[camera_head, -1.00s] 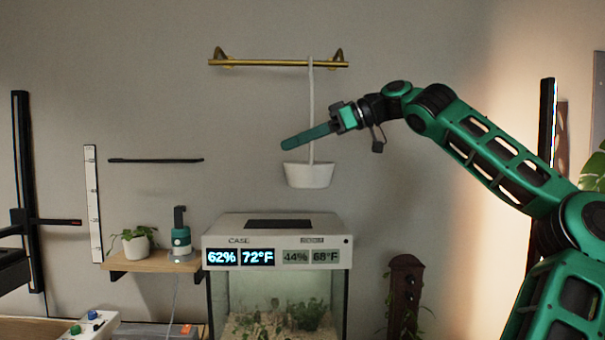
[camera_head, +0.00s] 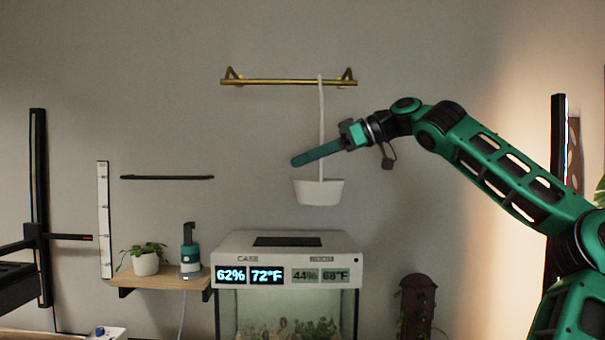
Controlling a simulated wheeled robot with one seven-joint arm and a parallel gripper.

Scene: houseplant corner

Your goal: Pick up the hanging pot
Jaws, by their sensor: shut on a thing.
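The white hanging pot (camera_head: 318,192) hangs by a pale strap (camera_head: 321,105) from the brass rail (camera_head: 288,82) on the wall. My gripper (camera_head: 318,154) reaches in from the right, its long green fingers pointing left and slightly down across the strap, just above the pot's rim. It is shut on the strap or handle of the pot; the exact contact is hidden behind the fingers. The top of the strap still meets the rail. The pot looks upright.
Below the pot stands a glass case (camera_head: 288,245) with a white lid and lit displays. To its left, a wooden shelf (camera_head: 160,277) bears a potted plant (camera_head: 147,259) and a green-and-white device (camera_head: 190,255). A thin black bar (camera_head: 167,177) is on the wall. Free wall surrounds the pot.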

